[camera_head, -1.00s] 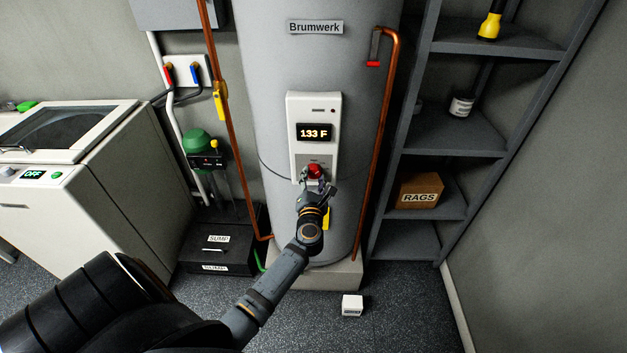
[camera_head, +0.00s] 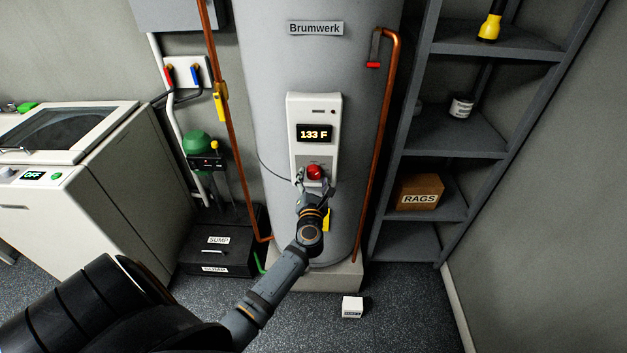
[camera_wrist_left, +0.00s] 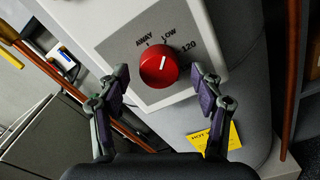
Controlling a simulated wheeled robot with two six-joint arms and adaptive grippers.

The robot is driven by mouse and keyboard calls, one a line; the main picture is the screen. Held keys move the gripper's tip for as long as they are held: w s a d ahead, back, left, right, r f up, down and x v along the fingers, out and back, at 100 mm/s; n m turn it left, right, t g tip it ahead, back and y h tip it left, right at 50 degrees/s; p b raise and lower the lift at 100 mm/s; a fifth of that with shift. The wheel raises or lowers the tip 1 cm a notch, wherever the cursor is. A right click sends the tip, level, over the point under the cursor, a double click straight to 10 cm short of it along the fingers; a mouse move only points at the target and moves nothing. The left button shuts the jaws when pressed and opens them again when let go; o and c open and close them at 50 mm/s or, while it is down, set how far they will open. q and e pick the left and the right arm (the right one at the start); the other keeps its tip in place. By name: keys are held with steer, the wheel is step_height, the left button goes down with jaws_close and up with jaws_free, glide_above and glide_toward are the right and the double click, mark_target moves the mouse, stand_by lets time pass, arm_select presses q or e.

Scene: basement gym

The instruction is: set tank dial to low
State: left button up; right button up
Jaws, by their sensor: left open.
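The grey tank (camera_head: 275,70) has a white control panel (camera_head: 299,110) with a lit display (camera_head: 314,133) reading 133 F. Below it is a round red dial (camera_head: 314,172). In the left wrist view the dial (camera_wrist_left: 150,72) has a white mark slanting up toward LOW, which is printed between AWAY and 120. My left gripper (camera_head: 314,186) is open and empty just below and in front of the dial. In the wrist view its two fingers (camera_wrist_left: 160,80) stand apart, left and right of the dial, with visible gaps to it. My right gripper is out of view.
Copper pipes (camera_head: 378,150) run down both sides of the tank. A shelf unit (camera_head: 455,135) stands right, holding a RAGS box (camera_head: 419,191). A black sump box (camera_head: 215,250) and white washer (camera_head: 60,215) are left. A small white box (camera_head: 352,306) lies on the floor.

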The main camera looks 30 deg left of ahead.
arm_select(q)
steer(key=v, duration=1.2)
